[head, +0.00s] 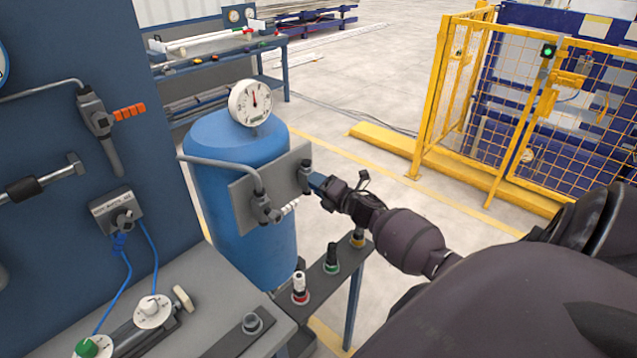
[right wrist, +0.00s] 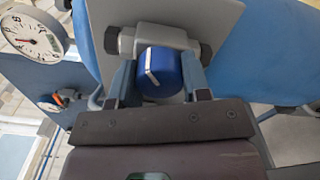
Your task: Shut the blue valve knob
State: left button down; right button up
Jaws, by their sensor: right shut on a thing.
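The blue valve knob (right wrist: 160,74) shows in the right wrist view. It is round, with a white line across its face, and sits on a grey valve body (right wrist: 158,40) with dark pipe ends at both sides. My right gripper (right wrist: 157,85) has one finger on each side of the knob and is shut on it. In the head view my right gripper (head: 318,183) reaches in from the right to the grey plate on the blue tank (head: 219,150). The knob is mostly hidden there by the fingers. My left gripper is not in view.
A round white gauge (head: 250,103) stands on the tank. A white-handled valve (head: 267,210) is left of my gripper.

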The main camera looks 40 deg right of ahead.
jog(key=m+p, duration=0.1)
jog(key=m, duration=0.2)
jog(key=shift+m, duration=0.3)
jog(key=shift+m+p, duration=0.35)
jog(key=shift+m, duration=1.45)
jog(key=o, duration=0.9)
jog(key=shift+o, duration=0.2)
jog(key=s+d+b, duration=0.1)
jog(key=s, duration=0.9)
jog(key=shift+s, duration=0.4)
jog(key=shift+a+m, duration=0.1)
jog(key=shift+m, duration=0.2)
